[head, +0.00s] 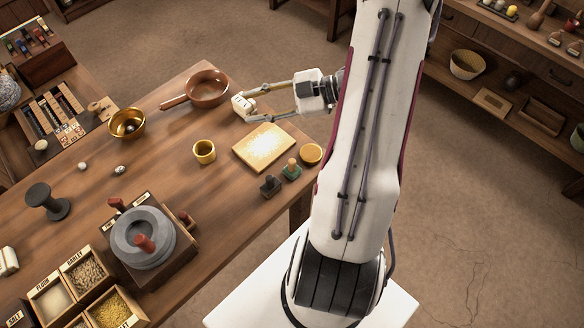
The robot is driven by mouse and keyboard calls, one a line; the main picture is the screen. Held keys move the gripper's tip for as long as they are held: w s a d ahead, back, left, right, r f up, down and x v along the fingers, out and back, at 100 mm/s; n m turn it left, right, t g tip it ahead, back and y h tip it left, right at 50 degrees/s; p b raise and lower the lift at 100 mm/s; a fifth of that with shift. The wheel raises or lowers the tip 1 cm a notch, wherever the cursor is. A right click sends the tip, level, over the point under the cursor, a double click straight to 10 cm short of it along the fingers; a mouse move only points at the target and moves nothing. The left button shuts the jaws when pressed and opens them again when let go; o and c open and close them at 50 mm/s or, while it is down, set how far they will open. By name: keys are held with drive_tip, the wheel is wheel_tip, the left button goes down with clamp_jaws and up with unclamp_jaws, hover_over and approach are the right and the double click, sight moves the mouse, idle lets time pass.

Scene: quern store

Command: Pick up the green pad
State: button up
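The only green thing I make out on the table is a small dark green block (291,171) with a tan knob on top. It sits near the table's right edge, between a dark block with a knob (270,186) and a round orange-topped dish (311,154). I cannot tell for sure that it is the pad. My gripper (247,111) is above the table's far right part, beyond the pale yellow board, pointing left.
A pale yellow board (263,147) lies between my gripper and the green block. A brown pan (208,88), a gold cup (204,152) and a brass bowl (126,123) stand to the left. A stone quern (143,237) and grain boxes (87,272) fill the near left.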

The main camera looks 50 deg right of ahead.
sight(292, 161)
drive_tip(key=shift+s+d+f+m+t+h, duration=0.25)
drive_tip(key=shift+s+d+f+m+t, duration=0.9)
drive_tip(key=shift+s+f, duration=1.6)
drive_tip(key=shift+s+d+f+m+t+h, duration=0.3)
drive_tip(key=shift+s+f+m+t, duration=0.35)
drive_tip(key=shift+s+f+m, duration=2)
drive_tip(key=shift+s+d+f+m+t+h, duration=0.25)
drive_tip(key=shift+s+d+f+m+t, duration=0.55)
drive_tip(key=shift+s+f, duration=2)
drive_tip(key=shift+s+a+r, duration=0.15)
drive_tip(key=shift+s+r, duration=0.65)
drive_tip(key=shift+r, duration=0.1)
drive_tip(key=shift+x, duration=1.2)
drive_tip(key=shift+w+a+r, duration=0.2)
drive_tip(key=shift+w+a, duration=0.15)
drive_tip(key=shift+w, duration=0.35)
drive_tip(key=shift+w+a+r, duration=0.2)
drive_tip(key=shift+w+a, duration=0.2)
drive_tip(key=shift+w, duration=0.35)
drive_tip(key=shift+x, duration=0.95)
